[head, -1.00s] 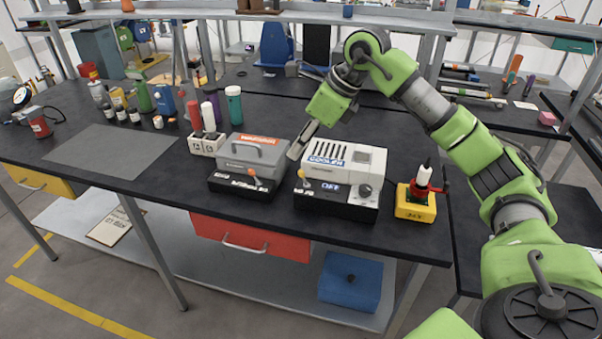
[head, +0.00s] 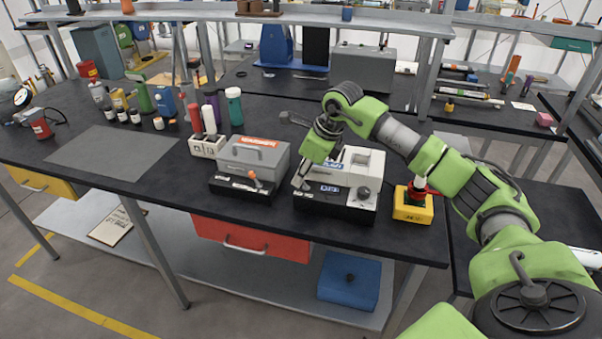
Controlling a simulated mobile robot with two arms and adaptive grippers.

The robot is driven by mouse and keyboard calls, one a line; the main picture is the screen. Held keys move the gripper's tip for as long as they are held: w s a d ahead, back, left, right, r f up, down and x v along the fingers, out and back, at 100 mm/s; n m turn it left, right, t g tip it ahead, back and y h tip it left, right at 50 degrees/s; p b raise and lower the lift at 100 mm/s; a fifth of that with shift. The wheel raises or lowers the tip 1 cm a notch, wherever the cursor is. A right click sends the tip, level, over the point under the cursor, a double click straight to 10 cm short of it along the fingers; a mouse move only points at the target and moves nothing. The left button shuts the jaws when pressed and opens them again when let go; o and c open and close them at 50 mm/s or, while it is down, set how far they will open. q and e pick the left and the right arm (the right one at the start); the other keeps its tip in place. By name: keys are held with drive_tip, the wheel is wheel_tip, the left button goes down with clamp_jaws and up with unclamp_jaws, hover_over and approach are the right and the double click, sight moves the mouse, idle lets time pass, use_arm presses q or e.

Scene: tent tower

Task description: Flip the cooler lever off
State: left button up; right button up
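Two lever devices stand side by side near the front edge of the black bench. The left one is a grey box (head: 252,155) with a top handle, a black base and an orange-tipped lever (head: 254,180) at its front. The right one is a white machine (head: 365,165) with a black base, a small blue display and a front knob. I cannot read which is labelled the cooler. My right gripper (head: 300,182) points down at the white machine's front left corner, where it hides that machine's lever. Contact and finger opening are unclear. My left gripper is out of view.
A yellow box with a red emergency-type button (head: 413,207) stands right of the white machine, under my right arm. A white holder (head: 207,146) with red and white bottles stands left of the grey box.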

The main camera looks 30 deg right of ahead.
drive_tip(key=shift+w+f, duration=0.1)
drive_tip(key=shift+f, duration=0.3)
drive_tip(key=shift+a, duration=0.1)
clamp_jaws()
drive_tip(key=shift+w+a+r+p, duration=0.15)
drive_tip(key=shift+r+p, duration=0.1)
drive_tip(key=shift+p, duration=0.35)
drive_tip(key=shift+w+f+g+h+p, duration=0.1)
drive_tip(key=shift+f+g+h+p, duration=0.1)
drive_tip(key=shift+g+h+p, duration=0.2)
drive_tip(key=shift+f, duration=0.15)
unclamp_jaws()
